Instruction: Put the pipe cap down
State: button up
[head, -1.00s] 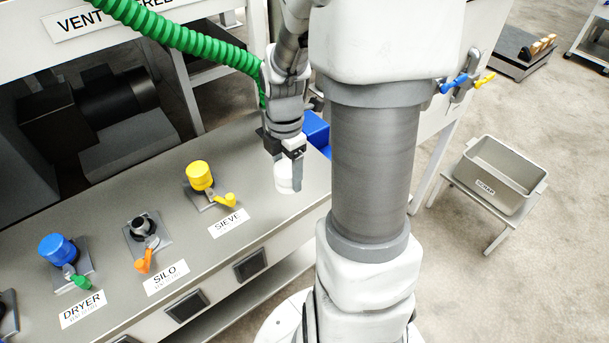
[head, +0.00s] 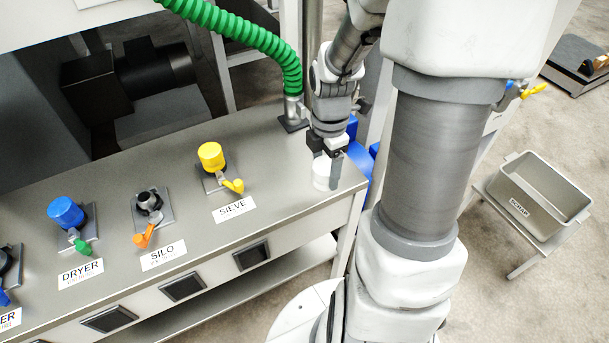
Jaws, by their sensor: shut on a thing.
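A white pipe cap (head: 321,174) is held at the right end of the grey bench top (head: 270,186), in the head view. My gripper (head: 328,163) points down and is shut on the cap, with a dark finger at its right side. The cap is at or very close to the bench surface. I cannot tell if it touches. The gripper's far finger is partly hidden.
A green hose (head: 250,37) ends behind my gripper. A grey scrap bin (head: 540,195) stands at right.

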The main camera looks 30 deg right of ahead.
jog(key=w+f, duration=0.1)
jog(key=w, duration=0.1)
jog(key=w+a+f, duration=0.1)
jog(key=w+f, duration=0.1)
jog(key=w+a+f+b, duration=0.1)
jog(key=w, duration=0.2)
jog(key=shift+a+f, duration=0.15)
jog(key=shift+f, duration=0.05)
jog(key=shift+f+b, duration=0.55)
jog(key=shift+f, duration=1.45)
jog(key=shift+f, duration=0.2)
jog(key=o, duration=1.4)
jog(key=shift+c, duration=0.2)
notch_tip(320, 180, up, 12)
jog(key=p, duration=0.2)
jog(key=shift+r+p, duration=0.2)
jog(key=shift+p, duration=0.1)
